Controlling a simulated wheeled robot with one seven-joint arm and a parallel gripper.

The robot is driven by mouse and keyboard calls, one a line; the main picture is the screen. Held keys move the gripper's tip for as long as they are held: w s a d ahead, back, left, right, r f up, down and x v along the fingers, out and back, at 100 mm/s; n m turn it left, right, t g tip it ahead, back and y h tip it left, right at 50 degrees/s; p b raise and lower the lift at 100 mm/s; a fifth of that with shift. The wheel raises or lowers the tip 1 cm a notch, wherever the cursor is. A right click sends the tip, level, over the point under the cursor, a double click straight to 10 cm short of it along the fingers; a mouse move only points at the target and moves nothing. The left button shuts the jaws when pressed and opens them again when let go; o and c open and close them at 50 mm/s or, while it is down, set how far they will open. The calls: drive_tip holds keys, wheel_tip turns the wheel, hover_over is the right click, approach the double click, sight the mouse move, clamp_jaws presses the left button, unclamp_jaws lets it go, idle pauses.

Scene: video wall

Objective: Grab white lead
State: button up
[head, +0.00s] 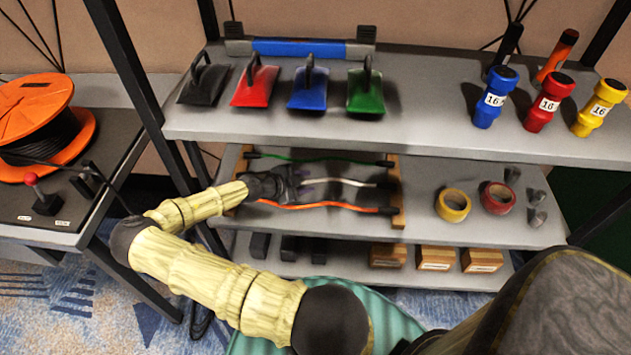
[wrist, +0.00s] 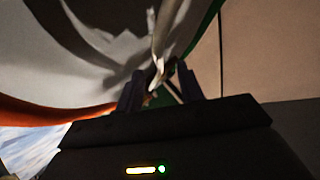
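The white lead (head: 345,182) lies across the middle shelf between two wooden end pieces, with a green lead (head: 310,157) behind it and an orange lead (head: 330,206) in front. My gripper (head: 303,184) is at the left part of the white lead and hides its left end. In the wrist view, the two dark fingers of my gripper (wrist: 159,88) stand apart, and the white lead (wrist: 157,45) runs down to the gap between them. The gap looks wider than the lead; I see no clear contact. The orange lead (wrist: 40,110) passes at the left there.
Yellow tape (head: 453,205) and red tape (head: 497,198) lie to the right. Wooden blocks (head: 435,258) stand on the lower shelf. An orange cable reel (head: 35,120) is on the left table.

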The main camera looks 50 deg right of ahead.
sight(315, 181)
drive_tip(key=shift+x, duration=1.2)
clamp_jaws()
